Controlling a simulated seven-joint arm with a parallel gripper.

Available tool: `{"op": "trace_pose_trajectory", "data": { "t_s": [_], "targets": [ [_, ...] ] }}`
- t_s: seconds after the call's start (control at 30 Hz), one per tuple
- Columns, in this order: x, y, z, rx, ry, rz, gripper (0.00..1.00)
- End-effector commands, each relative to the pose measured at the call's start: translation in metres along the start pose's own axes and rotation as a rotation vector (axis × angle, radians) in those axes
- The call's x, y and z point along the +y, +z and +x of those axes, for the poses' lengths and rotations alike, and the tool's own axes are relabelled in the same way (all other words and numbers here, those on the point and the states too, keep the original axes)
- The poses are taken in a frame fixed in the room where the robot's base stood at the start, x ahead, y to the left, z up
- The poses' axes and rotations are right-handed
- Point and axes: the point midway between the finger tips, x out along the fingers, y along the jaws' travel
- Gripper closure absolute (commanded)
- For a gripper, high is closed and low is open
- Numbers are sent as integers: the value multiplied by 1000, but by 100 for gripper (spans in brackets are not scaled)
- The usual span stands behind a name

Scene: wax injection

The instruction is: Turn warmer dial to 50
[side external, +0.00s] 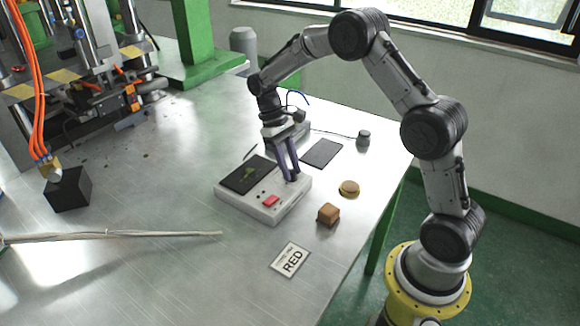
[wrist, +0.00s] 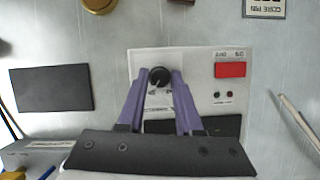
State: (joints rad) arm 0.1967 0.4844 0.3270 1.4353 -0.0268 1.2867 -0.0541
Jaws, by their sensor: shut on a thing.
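The warmer (side external: 233,208) is a white box with a dark plate on top, on the metal table; it also shows in the wrist view (wrist: 200,62). Its black round dial (wrist: 159,77) with a pale pointer mark sits on the panel, left of the red switch (wrist: 230,70). The red switch shows in the side view too (side external: 270,201). My gripper (side external: 291,176) reaches down onto the panel with its purple fingers. In the wrist view the fingertips (wrist: 160,74) are on both sides of the dial, shut on it. The dial's scale is too small to read, and the fingers hide the dial in the side view.
A black cube (side external: 68,189) and a pale rod (side external: 120,236) are at left.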

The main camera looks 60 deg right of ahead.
Motion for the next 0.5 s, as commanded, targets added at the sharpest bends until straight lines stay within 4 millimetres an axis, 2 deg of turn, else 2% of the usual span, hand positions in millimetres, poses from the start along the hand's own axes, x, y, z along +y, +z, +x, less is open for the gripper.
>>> {"op": "trace_pose_trajectory", "data": {
  "t_s": [0.33,0.37,0.5],
  "targets": [
    [0,0,-1,0,-1,2,100],
    [0,0,-1,0,-1,2,64],
    [0,0,0,0,-1,1,39]
  ]
}}
